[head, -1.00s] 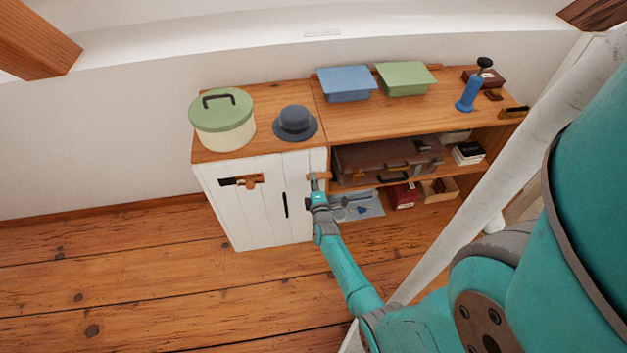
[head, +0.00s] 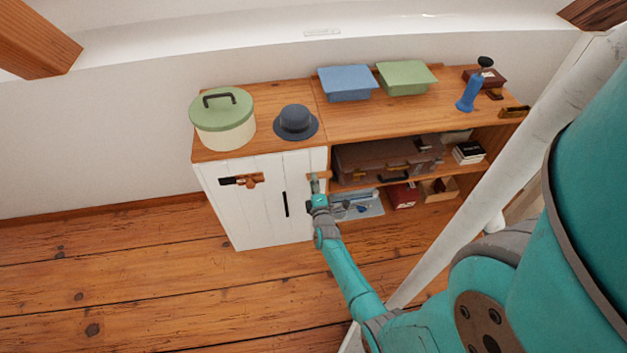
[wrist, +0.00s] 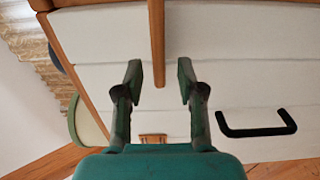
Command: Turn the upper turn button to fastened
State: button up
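The upper turn button is a wooden bar (head: 313,176) near the top right corner of the white cabinet door (head: 262,215). In the head view it looks roughly level, partly covered by my gripper (head: 317,186). In the wrist view, which is turned sideways, the bar (wrist: 157,45) runs from the top edge of the picture down between the fingers of my gripper (wrist: 161,75). My gripper is open, one finger on each side of the bar, with gaps visible on both sides. I cannot tell whether the bar lies at fingertip depth.
A black handle (head: 286,204) is on the door, and a wooden latch piece (head: 246,181) is at its upper left. A green-lidded pot (head: 224,126) and a dark hat (head: 296,122) stand on top. Open shelves to the right hold a brown suitcase (head: 372,158). The floor in front is clear.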

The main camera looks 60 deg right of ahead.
jog(key=v, duration=1)
jog(key=shift+s+a, duration=0.15)
jog(key=shift+a, duration=0.1)
jog(key=s+a+r+m+t+y, duration=0.1)
jog(key=s+a+r+y, duration=0.2)
jog(key=a, duration=0.5)
jog(key=s+a+r+m+t+y, duration=0.1)
jog(key=s+a+r+y, duration=0.1)
jog(key=s+a, duration=0.45)
jog(key=s+a+r+m+t+y, duration=0.2)
jog(key=s+a+r, duration=0.1)
jog(key=a, duration=0.7)
jog(key=s+a+r+m+y, duration=0.1)
jog(key=s+a+r+y, duration=0.1)
jog(key=r, duration=0.4)
jog(key=s+a+r+m+y, duration=0.1)
jog(key=s+a+r+y, duration=0.1)
jog(key=s+a+r, duration=0.2)
jog(key=s+a+r+m+g+y, duration=0.1)
jog(key=s+a+r+m+y, duration=0.1)
jog(key=s+r, duration=0.4)
notch_tip(320, 180, up, 3)
jog(key=shift+a+f+y, duration=0.15)
jog(key=shift+a+y, duration=0.15)
jog(key=shift+a, duration=0.45)
